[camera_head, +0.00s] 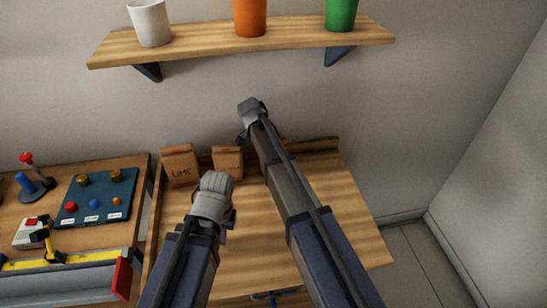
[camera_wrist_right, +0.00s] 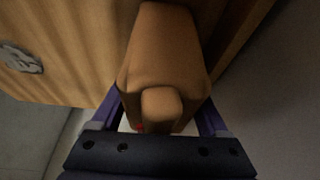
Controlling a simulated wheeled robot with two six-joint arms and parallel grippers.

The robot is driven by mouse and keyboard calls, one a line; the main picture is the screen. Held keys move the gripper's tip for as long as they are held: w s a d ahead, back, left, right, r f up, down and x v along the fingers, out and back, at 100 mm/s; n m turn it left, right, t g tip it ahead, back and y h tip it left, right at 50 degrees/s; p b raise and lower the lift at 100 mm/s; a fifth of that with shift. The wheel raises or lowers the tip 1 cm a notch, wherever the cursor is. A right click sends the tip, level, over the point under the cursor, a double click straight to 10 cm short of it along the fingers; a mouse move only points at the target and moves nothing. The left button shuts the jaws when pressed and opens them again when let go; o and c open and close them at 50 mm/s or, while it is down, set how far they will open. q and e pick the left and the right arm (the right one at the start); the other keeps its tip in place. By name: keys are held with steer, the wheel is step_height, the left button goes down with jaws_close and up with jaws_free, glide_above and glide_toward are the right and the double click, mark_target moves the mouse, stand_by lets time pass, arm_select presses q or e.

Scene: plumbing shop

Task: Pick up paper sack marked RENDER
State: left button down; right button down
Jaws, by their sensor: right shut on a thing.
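In the right wrist view my right gripper (camera_wrist_right: 160,108) is shut on a brown paper sack (camera_wrist_right: 165,55), with a purple finger on each side of it. No label on this sack can be read there. In the head view my right arm reaches over the wooden bench, and its jaws and the held sack are hidden behind the arm. A sack marked LIME (camera_head: 181,167) stands at the back of the bench. Another brown sack (camera_head: 228,158) stands to its right, its label partly covered. My left gripper (camera_head: 212,205) is in front of these sacks, and its fingers are not clear.
A wooden shelf (camera_head: 280,40) above holds a white cup (camera_head: 150,22), an orange cup (camera_head: 249,17) and a green cup (camera_head: 341,14). The wooden bench (camera_head: 345,235) is bare at its right. At left a second table holds a blue board (camera_head: 97,197) and tools.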

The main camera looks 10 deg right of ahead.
arm_select(q)
steer(key=shift+r, duration=0.2)
arm_select(e)
steer(key=shift+r, duration=0.2)
